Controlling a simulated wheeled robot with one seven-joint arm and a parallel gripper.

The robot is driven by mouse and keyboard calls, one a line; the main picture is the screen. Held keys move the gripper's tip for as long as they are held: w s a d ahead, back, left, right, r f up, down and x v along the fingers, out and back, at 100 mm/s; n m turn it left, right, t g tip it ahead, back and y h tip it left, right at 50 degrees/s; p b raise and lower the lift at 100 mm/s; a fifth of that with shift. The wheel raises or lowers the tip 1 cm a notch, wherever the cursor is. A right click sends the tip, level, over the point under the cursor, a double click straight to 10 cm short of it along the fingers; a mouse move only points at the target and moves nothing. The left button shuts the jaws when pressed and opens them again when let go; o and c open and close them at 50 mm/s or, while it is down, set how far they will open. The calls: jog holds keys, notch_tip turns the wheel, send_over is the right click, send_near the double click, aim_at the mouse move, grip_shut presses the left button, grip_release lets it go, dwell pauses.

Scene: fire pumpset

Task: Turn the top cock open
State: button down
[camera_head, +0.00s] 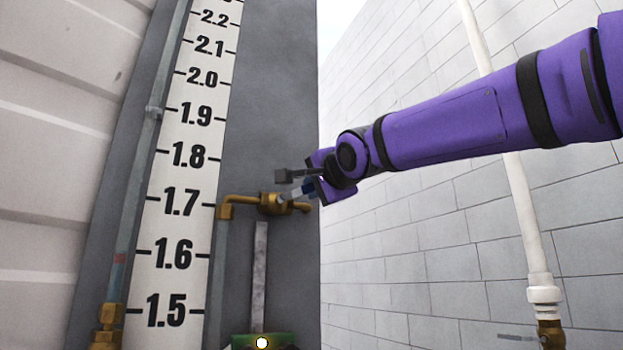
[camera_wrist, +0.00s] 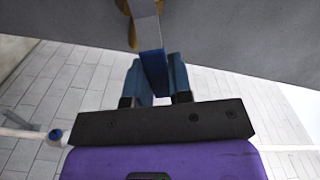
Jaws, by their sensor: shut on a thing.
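The top cock (camera_head: 272,203) is a brass valve on a short brass pipe, beside the 1.7 mark of the level scale. Its lever (camera_head: 291,196) has a grey metal stem and a blue end, and points to the right and a little up, toward my gripper (camera_head: 308,188). In the wrist view, the lever (camera_wrist: 152,45) runs down from the brass cock, partly seen at the top edge, to between the fingers. My gripper (camera_wrist: 157,82) is shut on the blue end of the lever.
The white level scale (camera_head: 185,180) and a thin tube (camera_head: 140,170) stand left of the cock. A grey panel (camera_head: 270,90) lies behind it. A white pipe (camera_head: 520,190) with a brass fitting (camera_head: 551,334) runs along the block wall at right. Open space surrounds my arm.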

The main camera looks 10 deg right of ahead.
jog(key=m, duration=0.1)
jog(key=f+m, duration=0.1)
jog(key=shift+w+d+f+m, duration=0.1)
jog(key=shift+d+f+m, duration=0.15)
jog(key=shift+m, duration=0.05)
jog(key=shift+f+m, duration=0.7)
jog(key=shift+m, duration=0.4)
jog(key=shift+f, duration=0.1)
jog(key=c, duration=1)
grip_release()
jog(key=v, duration=1)
jog(key=shift+s+d, duration=0.1)
jog(key=shift+s, duration=0.3)
